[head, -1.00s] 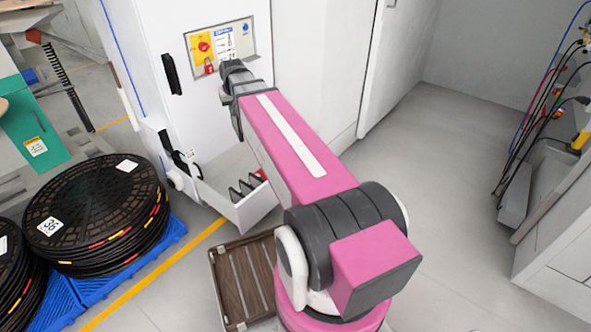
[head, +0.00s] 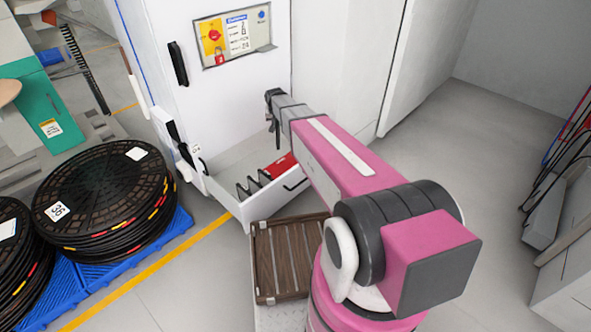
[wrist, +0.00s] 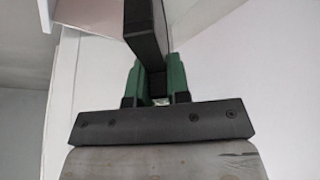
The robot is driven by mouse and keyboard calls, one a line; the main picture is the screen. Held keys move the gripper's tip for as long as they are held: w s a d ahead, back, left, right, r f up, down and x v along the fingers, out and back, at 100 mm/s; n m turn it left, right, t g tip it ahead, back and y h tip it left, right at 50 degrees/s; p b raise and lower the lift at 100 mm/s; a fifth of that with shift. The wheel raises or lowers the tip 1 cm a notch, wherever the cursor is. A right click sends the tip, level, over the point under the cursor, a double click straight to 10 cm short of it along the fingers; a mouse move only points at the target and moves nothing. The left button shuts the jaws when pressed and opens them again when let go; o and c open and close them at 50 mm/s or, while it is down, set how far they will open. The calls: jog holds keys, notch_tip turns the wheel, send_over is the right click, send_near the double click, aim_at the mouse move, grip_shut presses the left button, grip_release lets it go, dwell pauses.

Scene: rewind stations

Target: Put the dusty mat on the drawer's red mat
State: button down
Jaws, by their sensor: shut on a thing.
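My gripper (head: 273,103) is in front of the white cabinet, above the open drawer (head: 262,200). In the wrist view its green fingers (wrist: 157,76) are shut on a dark, flat thing (wrist: 146,36) seen nearly edge-on. I take this to be the dusty mat, though its face hardly shows. The red mat (head: 281,165) lies in the right part of the drawer, below my gripper, partly hidden by the drawer front. The held thing is clear of it.
Dark dividers (head: 247,187) stand in the drawer. A control panel (head: 233,36) and a black handle (head: 178,63) are on the cabinet. Cable reels (head: 104,195) stand on a blue pallet at left. A brown slatted tray (head: 285,258) is in front of the drawer.

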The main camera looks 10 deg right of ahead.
notch_tip(320, 180, down, 14)
jog(key=w+a, duration=0.2)
jog(key=a, duration=0.1)
jog(key=w+d+f, duration=0.3)
jog(key=d+f, duration=0.8)
jog(key=f, duration=0.1)
jog(key=shift+w, duration=0.4)
jog(key=shift+f, duration=0.15)
jog(key=c, duration=1.1)
grip_release()
jog(key=shift+c, duration=0.2)
jog(key=shift+o, duration=0.2)
